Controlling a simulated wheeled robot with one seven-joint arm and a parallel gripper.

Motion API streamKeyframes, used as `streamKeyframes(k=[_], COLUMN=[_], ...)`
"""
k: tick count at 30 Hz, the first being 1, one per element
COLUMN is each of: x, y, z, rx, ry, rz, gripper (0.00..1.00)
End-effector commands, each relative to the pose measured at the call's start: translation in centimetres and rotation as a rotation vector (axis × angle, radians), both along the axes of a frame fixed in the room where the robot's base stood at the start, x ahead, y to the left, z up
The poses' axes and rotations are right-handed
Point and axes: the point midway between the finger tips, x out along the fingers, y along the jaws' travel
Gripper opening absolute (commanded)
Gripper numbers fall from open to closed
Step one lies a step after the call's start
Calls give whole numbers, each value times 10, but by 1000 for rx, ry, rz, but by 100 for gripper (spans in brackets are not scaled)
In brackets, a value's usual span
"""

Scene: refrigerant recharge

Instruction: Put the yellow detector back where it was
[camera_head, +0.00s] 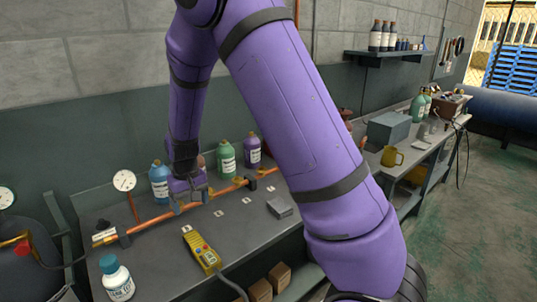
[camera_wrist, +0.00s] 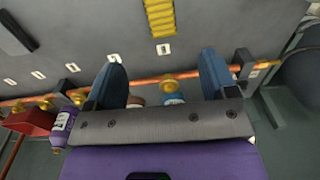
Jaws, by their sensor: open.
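The yellow detector (camera_head: 203,250) lies on the grey bench top (camera_head: 240,225), near its front edge, with a grey hose or cable at its near end. In the wrist view part of the yellow detector (camera_wrist: 160,17) shows at the top, beyond the fingertips and apart from them. My gripper (camera_head: 190,200) hangs low at the copper pipe, behind the detector. In the wrist view my gripper (camera_wrist: 160,65) has its fingers spread, with nothing held. The copper pipe (camera_wrist: 140,81) and a brass fitting (camera_wrist: 168,82) show between the fingers.
Several bottles stand behind the pipe, including a green one (camera_head: 226,158). A pressure gauge (camera_head: 124,181) stands at the left, and a white bottle (camera_head: 116,279) at the front left. A small grey block (camera_head: 280,208) and small white labels (camera_head: 219,213) are on the bench. My arm hides part of the bench.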

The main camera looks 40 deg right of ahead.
Motion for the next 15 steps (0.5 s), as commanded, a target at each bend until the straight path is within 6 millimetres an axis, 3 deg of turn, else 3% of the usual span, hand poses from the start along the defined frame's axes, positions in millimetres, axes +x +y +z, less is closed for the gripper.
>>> streamKeyframes(k=[1,6,15], x=[-6,-33,-97], y=[-2,-11,-27], z=[21,81,168], rx=[16,54,88], ry=[-21,-70,-166], rz=[-2,-3,5], gripper=[79,79,79])
